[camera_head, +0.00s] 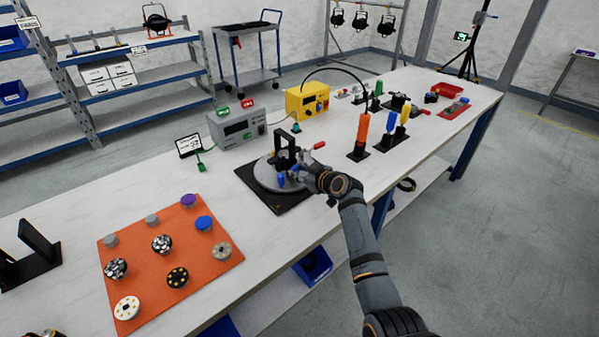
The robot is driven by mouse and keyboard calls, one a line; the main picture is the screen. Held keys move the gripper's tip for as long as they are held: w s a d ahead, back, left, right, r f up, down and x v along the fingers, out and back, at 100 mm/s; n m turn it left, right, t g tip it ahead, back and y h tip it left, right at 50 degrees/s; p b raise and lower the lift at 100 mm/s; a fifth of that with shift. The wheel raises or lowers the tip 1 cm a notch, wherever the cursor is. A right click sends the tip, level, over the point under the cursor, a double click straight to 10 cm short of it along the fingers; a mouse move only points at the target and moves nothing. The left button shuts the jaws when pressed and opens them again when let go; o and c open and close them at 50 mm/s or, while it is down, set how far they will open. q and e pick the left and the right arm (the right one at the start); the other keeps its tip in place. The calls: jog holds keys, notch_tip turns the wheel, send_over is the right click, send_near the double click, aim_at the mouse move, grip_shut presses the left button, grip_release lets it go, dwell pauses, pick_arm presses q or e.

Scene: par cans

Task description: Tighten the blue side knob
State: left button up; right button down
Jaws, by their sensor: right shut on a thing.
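A black upright fixture (286,150) stands on a round grey turntable (262,178), which sits on a black mat (262,198) near the table's middle. The blue side knob (281,180) shows low on the near side of the fixture. My right gripper (298,178) reaches in from the front right and is shut at the blue knob. The fingers and wrist hide part of the knob and the turntable's right side. A red-handled part (319,146) sticks out to the right of the fixture.
An orange mat (160,262) with several round discs lies at the front left. A grey power unit (236,126) and a yellow box (307,100) stand behind the turntable. Orange, blue and yellow upright tools (362,129) stand to the right. Bare tabletop lies between mat and turntable.

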jog(key=shift+w+d+f+m+g+y+b, duration=0.1)
jog(key=shift+m+g+y+b, duration=0.2)
jog(key=shift+m, duration=0.3)
jog(key=shift+d+f+m+g+y+b, duration=0.1)
jog(key=shift+m+g+y+b, duration=0.15)
jog(key=shift+m+y, duration=0.25)
jog(key=shift+r+m+g+y+b, duration=0.1)
jog(key=shift+m+g+y+b, duration=0.35)
jog(key=shift+m+b, duration=0.55)
jog(key=shift+m, duration=0.3)
jog(key=c, duration=1.1)
grip_release()
jog(key=shift+o, duration=0.4)
